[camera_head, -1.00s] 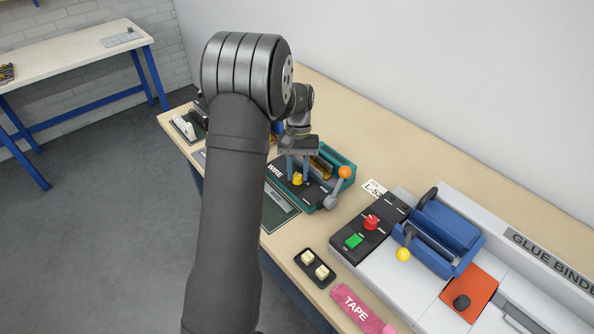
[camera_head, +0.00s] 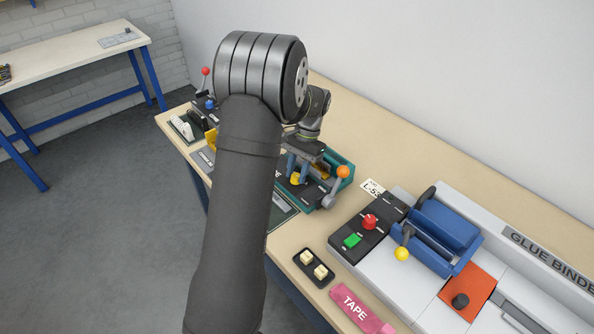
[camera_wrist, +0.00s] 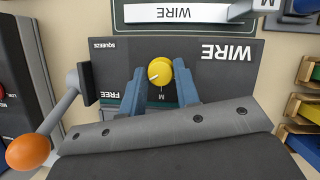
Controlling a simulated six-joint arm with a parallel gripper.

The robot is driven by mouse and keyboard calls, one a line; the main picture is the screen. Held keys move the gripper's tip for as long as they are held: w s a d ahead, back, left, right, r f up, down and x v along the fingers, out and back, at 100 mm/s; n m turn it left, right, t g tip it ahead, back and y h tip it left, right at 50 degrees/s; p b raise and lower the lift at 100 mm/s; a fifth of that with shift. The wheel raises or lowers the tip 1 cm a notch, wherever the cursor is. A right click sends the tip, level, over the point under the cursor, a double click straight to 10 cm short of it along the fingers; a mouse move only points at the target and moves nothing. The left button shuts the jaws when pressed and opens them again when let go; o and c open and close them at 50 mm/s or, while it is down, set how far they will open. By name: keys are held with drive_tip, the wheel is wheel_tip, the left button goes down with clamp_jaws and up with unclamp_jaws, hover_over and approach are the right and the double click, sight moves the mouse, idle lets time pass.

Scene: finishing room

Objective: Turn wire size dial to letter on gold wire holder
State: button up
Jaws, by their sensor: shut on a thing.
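The yellow wire size dial (camera_wrist: 160,72) sits on the dark panel (camera_wrist: 225,80) of the teal wire machine, with a letter M printed beside it. My gripper (camera_wrist: 159,78) is shut on the dial, one blue finger on each side. In the head view the dial (camera_head: 296,179) shows just below my gripper (camera_head: 297,167). Gold-coloured holders (camera_wrist: 307,106) show at the right edge of the wrist view; I can read no letter on them.
An orange-knobbed lever (camera_head: 343,172) stands close to my gripper on the machine's side. A black panel with red and green buttons (camera_head: 352,240), the glue binder (camera_head: 550,255) and pink tape (camera_head: 356,307) lie nearer. Bare table top shows behind the machine.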

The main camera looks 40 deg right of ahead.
drive_tip(key=shift+s+f, duration=0.1)
drive_tip(key=o, duration=1)
drive_tip(key=shift+c, duration=0.2)
drive_tip(key=v, duration=1.7)
drive_tip(key=shift+d, duration=0.15)
drive_tip(key=x, duration=1.7)
